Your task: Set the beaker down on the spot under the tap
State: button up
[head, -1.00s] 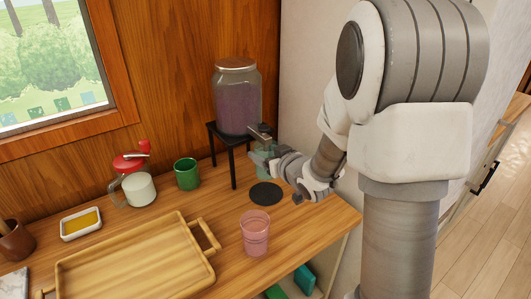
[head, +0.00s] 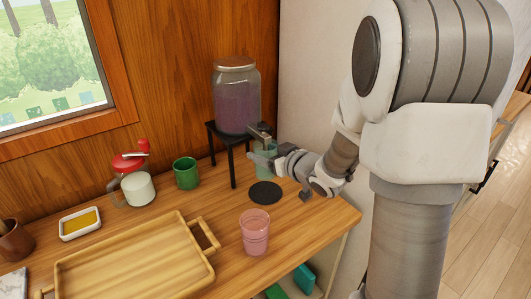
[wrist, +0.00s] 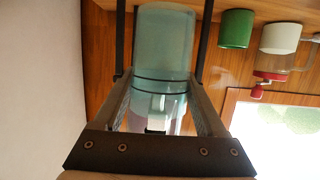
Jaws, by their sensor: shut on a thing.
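A clear greenish beaker (head: 266,160) is held in my gripper (head: 262,158), close by the tap (head: 260,132) of a glass dispenser jar (head: 237,98) with purple contents. In the wrist view the beaker (wrist: 163,45) lies between the two fingers of my gripper (wrist: 160,98), which are shut on it. A black round spot (head: 265,192) lies bare on the wooden counter, below the beaker in the picture. The beaker appears raised off the counter. My fingers partly hide it in the head view.
The jar stands on a black stand (head: 232,165). A green mug (head: 186,173) is left of it, and a pink glass (head: 255,232) stands in front of the spot. A wooden tray (head: 135,265) fills the front left. A wall (head: 315,90) rises close on the right.

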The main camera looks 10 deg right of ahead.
aim_at(271, 176)
jog(key=shift+f+b, duration=2.7)
jog(key=shift+f, duration=0.55)
jog(key=shift+f, duration=0.25)
jog(key=o, duration=1.3)
jog(key=shift+r, duration=0.1)
